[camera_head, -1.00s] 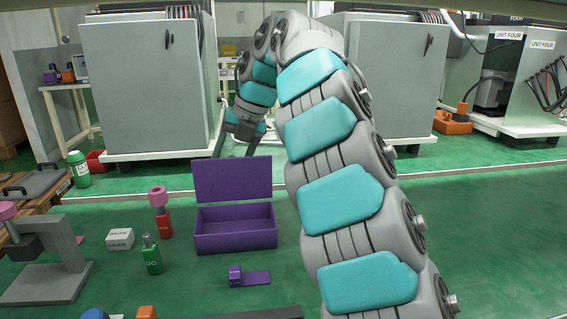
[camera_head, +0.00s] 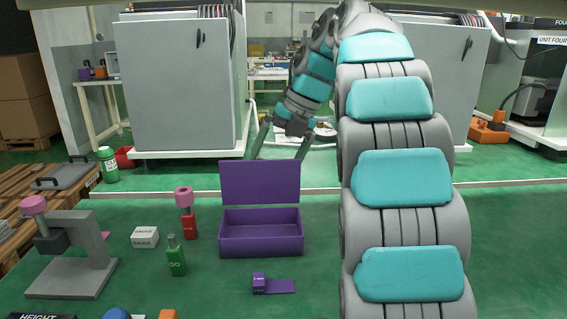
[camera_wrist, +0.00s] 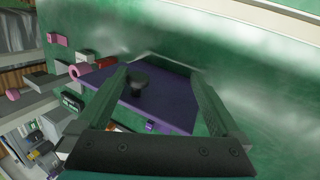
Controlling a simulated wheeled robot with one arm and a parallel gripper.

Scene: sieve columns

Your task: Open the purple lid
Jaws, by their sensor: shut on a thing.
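The purple lid (camera_head: 260,182) stands upright at the back of the purple box (camera_head: 262,240), which is open toward me in the head view. My gripper (camera_head: 277,154) is behind the lid, with its fingers reaching down to the lid's top edge. In the wrist view my gripper (camera_wrist: 160,72) has its fingers far apart, with the purple lid (camera_wrist: 168,100) between them. A dark round knob (camera_wrist: 138,80) shows on the lid. The lower finger tips are partly hidden behind the lid in the head view, so their contact is not clearly visible.
A red post with a pink top (camera_head: 188,222), a green bottle (camera_head: 176,258) and a white gauge block (camera_head: 145,237) stand left of the box. A grey stand (camera_head: 75,265) is farther left. A small purple piece (camera_head: 272,285) lies in front. Grey cabinets stand behind.

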